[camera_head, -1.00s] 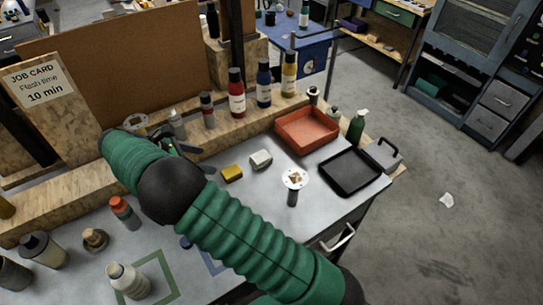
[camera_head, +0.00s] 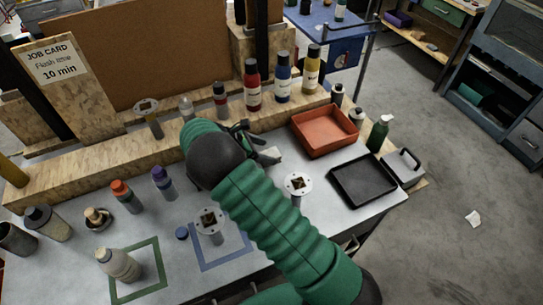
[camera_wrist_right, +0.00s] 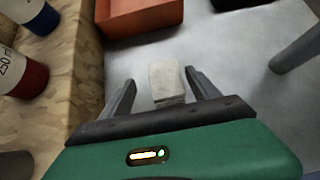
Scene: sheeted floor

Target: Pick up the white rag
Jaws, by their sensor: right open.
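The white rag, a small folded off-white block, lies on the grey bench top. In the right wrist view the rag (camera_wrist_right: 167,80) sits between the two fingers, with a gap visible on each side. In the head view the rag (camera_head: 272,156) shows only in part beside the fingers. My right gripper (camera_head: 260,143) is open around or just above it; I cannot tell the exact height. The yellow block seen earlier is hidden behind my right arm. My left gripper is not in view.
An orange tray (camera_head: 323,145) and a black tray (camera_head: 337,181) lie to the right. Red (camera_head: 252,88), blue (camera_head: 283,82) and yellow (camera_head: 312,74) bottles stand on the wooden ledge behind. A white-topped round stand (camera_head: 298,186) is near my arm. A crumpled white scrap (camera_head: 473,218) lies on the floor.

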